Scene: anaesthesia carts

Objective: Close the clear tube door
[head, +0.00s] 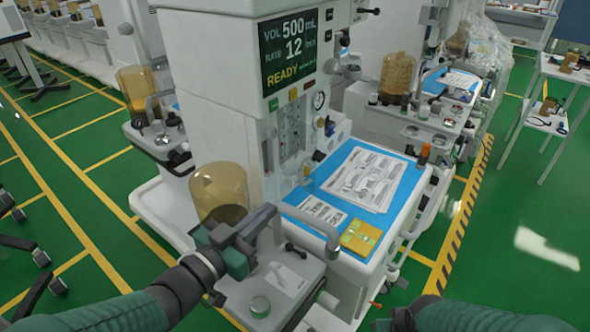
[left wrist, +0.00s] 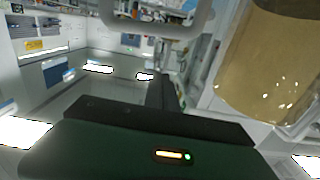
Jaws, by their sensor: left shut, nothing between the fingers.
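The clear tube door (head: 292,130) appears as a see-through panel on the front of the anaesthesia cart (head: 215,90), below the READY screen. Its edges blend with the clear tubes behind it, so I cannot tell how far it stands open. My left gripper (head: 270,213) is shut and empty, in front of and below the panel, beside the amber canister (head: 222,192). No contact with the door shows. The left wrist view shows the dark gripper (left wrist: 163,90) with the canister (left wrist: 270,65) to its right. Only my right forearm and wrist show at the bottom right; the right gripper is out of view.
A grey curved handle (head: 310,228) rises near my left gripper. A blue work surface (head: 335,185) with printed sheets and a yellow packet (head: 361,237) lies to the right. Another cart with an amber canister (head: 397,75) stands behind.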

